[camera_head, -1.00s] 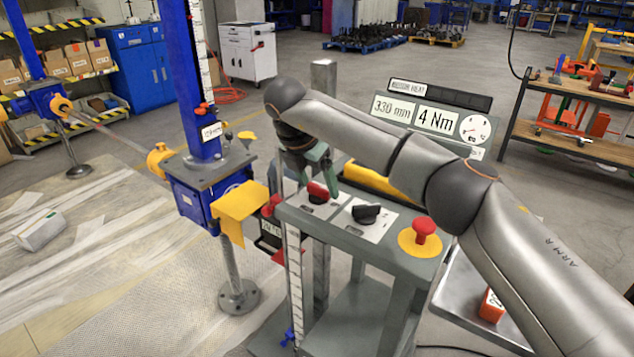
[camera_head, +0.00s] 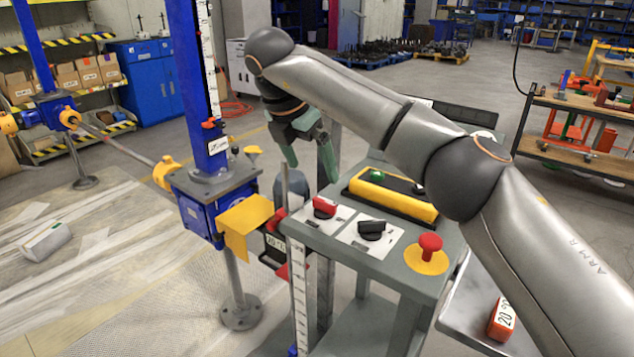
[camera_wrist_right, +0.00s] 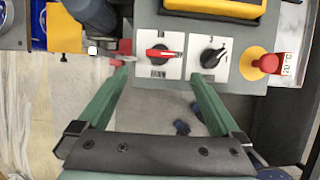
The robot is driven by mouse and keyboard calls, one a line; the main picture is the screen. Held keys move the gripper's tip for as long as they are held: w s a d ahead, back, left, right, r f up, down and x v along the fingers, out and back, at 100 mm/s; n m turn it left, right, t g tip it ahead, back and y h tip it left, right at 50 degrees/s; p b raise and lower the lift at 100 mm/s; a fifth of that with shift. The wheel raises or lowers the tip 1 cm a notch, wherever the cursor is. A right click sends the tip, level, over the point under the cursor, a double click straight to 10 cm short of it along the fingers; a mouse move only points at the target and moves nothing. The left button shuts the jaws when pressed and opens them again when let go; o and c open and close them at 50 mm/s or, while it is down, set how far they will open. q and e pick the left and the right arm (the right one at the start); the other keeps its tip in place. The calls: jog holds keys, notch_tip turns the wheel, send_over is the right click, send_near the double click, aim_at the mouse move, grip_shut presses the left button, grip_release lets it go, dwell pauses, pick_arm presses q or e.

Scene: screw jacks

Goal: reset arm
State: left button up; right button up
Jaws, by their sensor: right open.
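My right gripper (camera_head: 310,165) hangs open and empty above the back left of the grey control stand (camera_head: 387,262). Its green fingers also show, spread apart, in the right wrist view (camera_wrist_right: 161,80). The red rotary switch (camera_head: 324,207) is on a white plate in front of and below the gripper, clear of the fingers. It also shows in the wrist view (camera_wrist_right: 160,53). The black rotary switch (camera_head: 372,230) is beside it. A red push button (camera_head: 429,245) sits on a yellow disc at the right. My right arm crosses above the stand. My left gripper is out of view.
A blue screw jack (camera_head: 208,205) with a yellow bracket (camera_head: 244,226) stands close left of the stand. A yellow control box (camera_head: 393,196) lies on the stand's top. My arm hides most of the display (camera_head: 455,114). An orange block (camera_head: 501,319) lies on the right tray.

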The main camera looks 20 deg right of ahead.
jog(key=shift+v, duration=1.1)
